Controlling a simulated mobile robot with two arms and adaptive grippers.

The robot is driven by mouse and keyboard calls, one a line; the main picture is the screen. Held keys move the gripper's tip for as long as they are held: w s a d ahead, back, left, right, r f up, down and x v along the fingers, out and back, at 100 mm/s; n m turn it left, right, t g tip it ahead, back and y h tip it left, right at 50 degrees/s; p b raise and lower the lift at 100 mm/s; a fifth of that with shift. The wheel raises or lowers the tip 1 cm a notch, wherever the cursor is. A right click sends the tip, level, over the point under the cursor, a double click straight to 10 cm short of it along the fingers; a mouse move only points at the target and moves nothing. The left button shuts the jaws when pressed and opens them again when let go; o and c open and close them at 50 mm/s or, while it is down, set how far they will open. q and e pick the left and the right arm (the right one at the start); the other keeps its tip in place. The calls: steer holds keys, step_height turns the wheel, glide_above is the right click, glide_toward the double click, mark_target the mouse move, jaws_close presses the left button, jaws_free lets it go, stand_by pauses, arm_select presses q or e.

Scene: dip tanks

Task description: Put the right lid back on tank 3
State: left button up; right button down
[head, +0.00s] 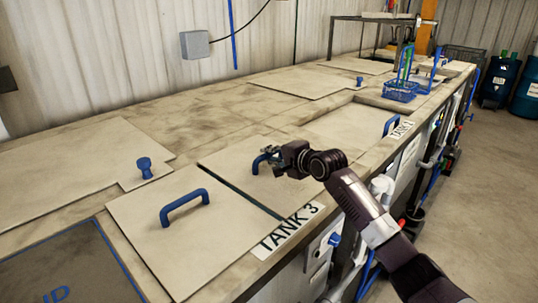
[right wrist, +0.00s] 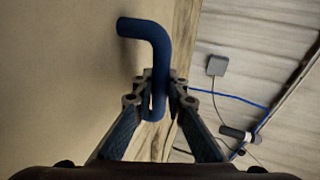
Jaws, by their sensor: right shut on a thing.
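The right lid of tank 3 (head: 257,190) is a flat beige plate behind and right of the TANK 3 label (head: 290,228). It looks roughly level; I cannot tell whether it rests fully on the rim. A narrow dark gap (head: 243,192) runs between it and the left lid (head: 165,232), which has its own blue handle (head: 185,199). My right gripper (head: 272,156) is shut on the right lid's blue handle (head: 257,165). In the right wrist view the fingers (right wrist: 160,94) close around the bent blue handle (right wrist: 155,38). My left gripper is not in view.
The lid of tank 2 or its neighbour, with a blue handle (head: 391,125), lies farther along the line. A blue knob (head: 145,167) stands on the back cover. A blue basket (head: 400,92) sits at the far end. Open floor (head: 480,190) lies to the right.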

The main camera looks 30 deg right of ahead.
steer(key=c, duration=2.4)
jaws_free()
steer(key=o, duration=0.5)
steer(key=shift+c, duration=0.2)
steer(key=shift+s, duration=0.15)
step_height(320, 180, up, 3)
steer(key=b, duration=0.2)
glide_above(288, 181)
steer(key=shift+r, duration=0.2)
steer(key=shift+v, duration=0.8)
